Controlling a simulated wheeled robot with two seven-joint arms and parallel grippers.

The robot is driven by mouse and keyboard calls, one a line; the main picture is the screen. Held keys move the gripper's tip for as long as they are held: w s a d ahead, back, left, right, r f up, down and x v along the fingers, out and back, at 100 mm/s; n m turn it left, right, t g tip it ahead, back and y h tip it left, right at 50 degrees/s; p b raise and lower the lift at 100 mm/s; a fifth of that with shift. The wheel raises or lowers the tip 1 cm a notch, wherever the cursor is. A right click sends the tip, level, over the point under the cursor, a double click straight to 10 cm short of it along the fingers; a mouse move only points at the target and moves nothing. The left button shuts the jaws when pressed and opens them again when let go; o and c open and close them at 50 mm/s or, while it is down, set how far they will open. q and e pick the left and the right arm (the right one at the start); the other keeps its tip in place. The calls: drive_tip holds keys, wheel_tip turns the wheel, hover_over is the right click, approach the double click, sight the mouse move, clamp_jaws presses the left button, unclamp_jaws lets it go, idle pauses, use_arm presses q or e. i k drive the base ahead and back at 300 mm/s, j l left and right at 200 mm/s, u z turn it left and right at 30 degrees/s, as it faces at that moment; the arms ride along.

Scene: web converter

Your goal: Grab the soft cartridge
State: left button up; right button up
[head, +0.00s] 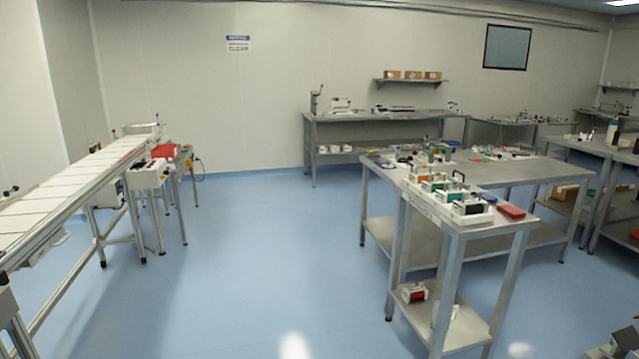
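I cannot tell which object is the soft cartridge; the small items are too far off to make out. The nearest candidates are coloured items in white holders (447,189) in a row on the narrow metal bench at the right. A black item (474,209) sits at the near end of this row. A red box (511,212) lies flat to its right. A red and white item (414,293) sits on the bench's lower shelf. Neither of my grippers can be made out in the head view.
A long conveyor (62,200) runs along the left, with a red box (165,151) near its far end. A larger metal table (530,170) adjoins the narrow bench. A workbench (385,116) stands at the back wall. The blue floor (265,245) between conveyor and bench is clear.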

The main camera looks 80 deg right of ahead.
sight(415, 178)
drive_tip(key=z, duration=2.6)
drive_tip(key=i+j+z, duration=0.25)
drive_tip(key=z, duration=0.2)
drive_tip(key=i+j+z, duration=0.55)
drive_tip(key=j+z, duration=0.3)
drive_tip(key=i+j, duration=0.15)
